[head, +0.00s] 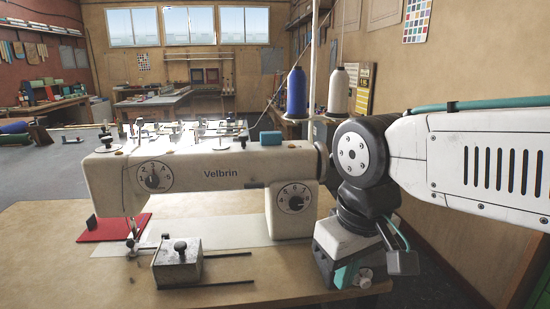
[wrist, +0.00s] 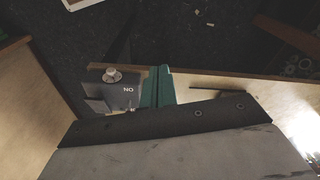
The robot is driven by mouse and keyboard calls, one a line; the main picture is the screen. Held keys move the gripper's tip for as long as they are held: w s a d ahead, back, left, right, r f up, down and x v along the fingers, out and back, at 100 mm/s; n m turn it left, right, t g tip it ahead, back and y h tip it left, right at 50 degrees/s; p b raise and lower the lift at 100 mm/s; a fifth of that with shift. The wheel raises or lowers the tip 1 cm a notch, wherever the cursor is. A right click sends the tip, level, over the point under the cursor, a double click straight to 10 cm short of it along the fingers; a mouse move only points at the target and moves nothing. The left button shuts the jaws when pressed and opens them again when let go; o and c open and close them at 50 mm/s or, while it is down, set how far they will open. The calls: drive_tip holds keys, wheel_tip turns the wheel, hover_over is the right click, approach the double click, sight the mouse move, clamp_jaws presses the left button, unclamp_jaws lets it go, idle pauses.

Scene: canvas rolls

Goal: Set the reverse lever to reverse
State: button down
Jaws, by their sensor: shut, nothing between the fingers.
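The cream sewing machine (head: 225,160) marked Velbrin stands on the table in the head view. Its numbered dials show on the left of its arm and on its right pillar (head: 294,197). I cannot pick out the reverse lever for certain; a small dark bar (head: 253,185) shows under the name, and my arm hides part of the machine's right end. My gripper (head: 346,275) points down right of the machine, near the table's right edge.
A metal block (head: 178,265) with a black knob and two rods sits on the table (head: 60,262) in front of the machine. Blue (head: 296,92) and white (head: 338,92) thread cones stand behind. Dark floor lies beyond the table's right edge.

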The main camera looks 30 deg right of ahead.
drive_tip(key=shift+w+d, duration=0.25)
drive_tip(key=shift+w, duration=0.15)
drive_tip(key=w+a+r+m, duration=0.1)
drive_tip(key=w+r+m, duration=0.1)
drive_tip(key=w+r, duration=0.7)
drive_tip(key=w+a+r+m, duration=0.1)
drive_tip(key=w+r, duration=0.9)
drive_tip(key=w, duration=1)
drive_tip(key=shift+w+a+r+m+t+h, duration=0.15)
drive_tip(key=shift+w+a+m+t+h, duration=0.15)
drive_tip(key=shift+a+m, duration=0.15)
